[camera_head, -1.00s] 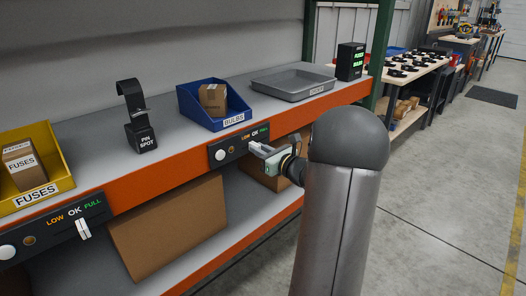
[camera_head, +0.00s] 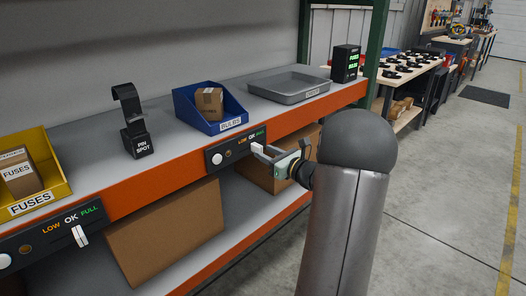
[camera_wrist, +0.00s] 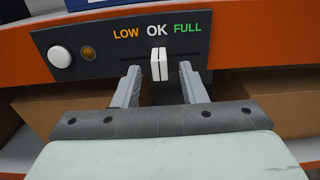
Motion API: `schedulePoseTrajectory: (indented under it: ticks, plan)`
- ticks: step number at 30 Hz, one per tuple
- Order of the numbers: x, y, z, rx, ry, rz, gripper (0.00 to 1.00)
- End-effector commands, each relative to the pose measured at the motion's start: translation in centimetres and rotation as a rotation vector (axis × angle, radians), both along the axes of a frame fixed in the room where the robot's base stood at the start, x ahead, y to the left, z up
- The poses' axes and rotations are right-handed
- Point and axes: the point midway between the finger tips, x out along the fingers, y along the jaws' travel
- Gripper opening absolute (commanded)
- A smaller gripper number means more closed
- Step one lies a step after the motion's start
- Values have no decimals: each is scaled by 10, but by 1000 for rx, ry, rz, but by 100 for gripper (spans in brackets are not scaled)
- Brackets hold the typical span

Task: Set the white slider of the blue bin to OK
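The blue bin (camera_head: 195,118) labelled BULBS stands on the shelf with a small brown box inside. Its panel (camera_head: 214,158) on the orange shelf edge below reads LOW, OK, FULL. In the wrist view the panel's white slider (camera_wrist: 159,66) stands upright in its slot directly under the word OK. The slider also shows in the head view (camera_head: 258,148). My gripper (camera_wrist: 159,80) is open in front of the panel. One finger is on each side of the slider, with clear gaps and no contact visible. My gripper also shows in the head view (camera_head: 266,154).
A black PIN SPOT hook stand (camera_head: 136,138), a grey tray (camera_head: 290,92) and a black display with green text (camera_head: 346,62) share the shelf. Cardboard boxes (camera_head: 165,232) fill the lower shelf.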

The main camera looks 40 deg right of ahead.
Motion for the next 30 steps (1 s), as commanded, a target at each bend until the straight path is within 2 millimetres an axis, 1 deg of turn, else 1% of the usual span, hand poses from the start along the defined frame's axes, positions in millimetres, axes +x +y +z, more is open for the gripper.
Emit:
schedulePoseTrajectory:
  ticks: [1,9,15,18,21,25,30]
  plan:
    - [-12,-2,2,0,1,-3,38]
    - [-78,-11,2,0,1,-5,38]
    - [-121,-16,1,1,0,-3,38]
    - [-135,-18,1,0,0,-2,38]
    - [-145,-19,1,1,0,0,38]
    - [-150,-20,0,1,-1,1,38]
    - [-150,-19,0,0,0,1,38]
